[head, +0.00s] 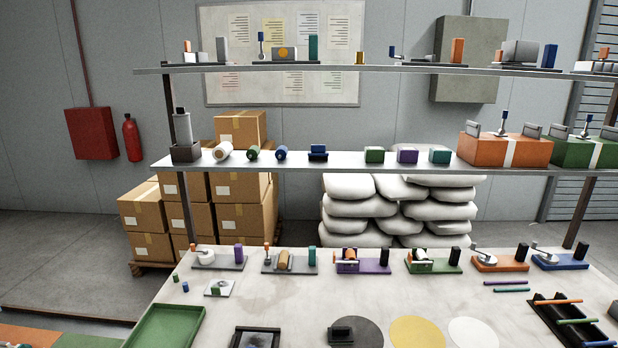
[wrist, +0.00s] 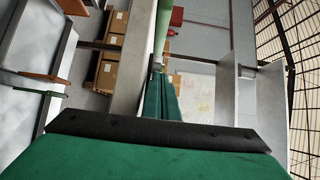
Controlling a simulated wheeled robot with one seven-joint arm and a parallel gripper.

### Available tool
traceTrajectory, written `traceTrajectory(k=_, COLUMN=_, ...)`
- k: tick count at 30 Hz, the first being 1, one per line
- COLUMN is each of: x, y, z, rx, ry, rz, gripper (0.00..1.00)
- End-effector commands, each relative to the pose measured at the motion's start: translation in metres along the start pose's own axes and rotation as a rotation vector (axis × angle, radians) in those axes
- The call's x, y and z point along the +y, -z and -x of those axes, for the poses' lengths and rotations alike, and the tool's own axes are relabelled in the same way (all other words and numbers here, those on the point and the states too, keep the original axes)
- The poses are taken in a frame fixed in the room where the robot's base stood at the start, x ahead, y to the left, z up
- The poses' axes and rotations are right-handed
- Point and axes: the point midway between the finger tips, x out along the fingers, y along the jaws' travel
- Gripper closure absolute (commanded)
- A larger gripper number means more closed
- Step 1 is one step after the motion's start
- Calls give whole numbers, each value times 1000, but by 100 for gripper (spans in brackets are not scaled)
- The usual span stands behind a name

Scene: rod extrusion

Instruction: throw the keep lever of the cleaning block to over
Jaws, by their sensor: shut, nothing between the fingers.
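I cannot tell which fixture is the cleaning block. Several fixtures with levers or posts stand along the back of the table in the head view: a grey one with a purple post (head: 238,253), a grey one with a teal post (head: 312,257), a purple-based one (head: 374,267), a green-based one (head: 440,265), an orange-based one (head: 500,264) and a blue-based one (head: 560,262). Whether any lever is thrown over is too small to tell. My gripper (wrist: 162,92) shows in the wrist view with its green fingers shut and empty, away from the table fixtures. It is outside the head view.
The upper shelf (head: 340,69) holds more fixtures, some with blue levers. The middle shelf (head: 340,162) carries rolls, small blocks, an orange box (head: 480,150) and a green box (head: 575,154).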

Motion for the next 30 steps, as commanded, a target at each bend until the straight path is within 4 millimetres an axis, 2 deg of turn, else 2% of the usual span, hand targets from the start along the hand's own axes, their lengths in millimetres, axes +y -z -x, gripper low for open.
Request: traceTrajectory(k=30, x=1, y=9, z=-5, rx=2, ry=-1, rz=0, gripper=100)
